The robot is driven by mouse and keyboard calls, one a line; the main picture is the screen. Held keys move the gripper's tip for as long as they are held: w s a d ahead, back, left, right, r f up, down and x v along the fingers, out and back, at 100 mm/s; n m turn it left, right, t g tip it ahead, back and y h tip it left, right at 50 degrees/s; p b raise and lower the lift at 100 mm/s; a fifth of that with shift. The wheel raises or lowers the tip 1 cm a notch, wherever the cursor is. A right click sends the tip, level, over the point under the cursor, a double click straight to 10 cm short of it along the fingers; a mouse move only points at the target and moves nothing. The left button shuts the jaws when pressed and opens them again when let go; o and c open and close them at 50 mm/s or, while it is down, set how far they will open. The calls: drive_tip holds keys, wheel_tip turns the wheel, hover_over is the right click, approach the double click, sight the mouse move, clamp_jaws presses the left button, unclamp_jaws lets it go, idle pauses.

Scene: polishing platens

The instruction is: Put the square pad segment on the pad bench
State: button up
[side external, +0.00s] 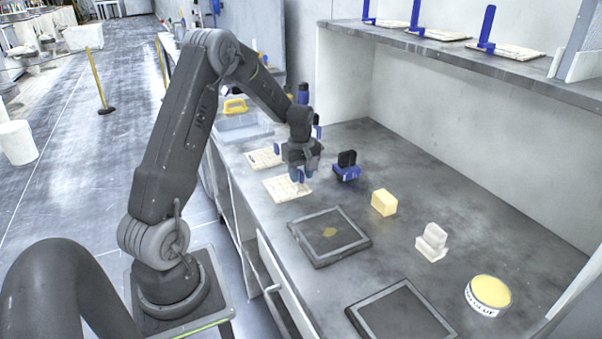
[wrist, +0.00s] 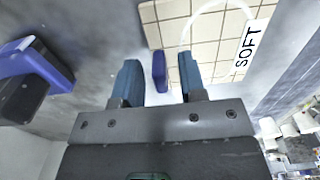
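A cream pad with a square tile grid (side external: 288,188) lies on the grey bench below my gripper (side external: 302,177). In the wrist view the pad (wrist: 212,35) carries a white ring and a "SOFT" label. An upright blue tab (wrist: 159,72) shows between my two blue fingers (wrist: 159,80), with gaps on both sides, so my gripper is open around it. I cannot tell how deep the tab sits between the fingers. A second cream pad (side external: 264,157) lies farther back. Which surface is called the pad bench is not marked.
A blue and black block (side external: 346,168) stands right of my gripper. A yellow block (side external: 384,202), white stepped block (side external: 432,243) and yellow-topped tin (side external: 488,293) stand along the bench. Two dark framed plates (side external: 328,236) lie nearer. A shelf (side external: 450,60) above holds pads with blue tabs.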

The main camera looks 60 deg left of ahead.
wheel_tip(320, 180, up, 12)
drive_tip(key=s+d+r+m+t, duration=0.1)
drive_tip(key=d+r+m, duration=0.35)
drive_tip(key=d, duration=0.35)
drive_tip(key=s+d+r+m+t, duration=0.1)
drive_tip(key=s+d+m+t, duration=0.1)
drive_tip(key=s+d+m, duration=0.4)
drive_tip(key=s+d+r+m+t, duration=0.2)
drive_tip(key=s+d+m, duration=0.5)
drive_tip(key=s+d, duration=0.4)
drive_tip(key=d, duration=0.3)
drive_tip(key=shift+s+d+r+t, duration=0.15)
drive_tip(key=shift+d+r+t, duration=0.1)
drive_tip(key=shift+d+t, duration=0.05)
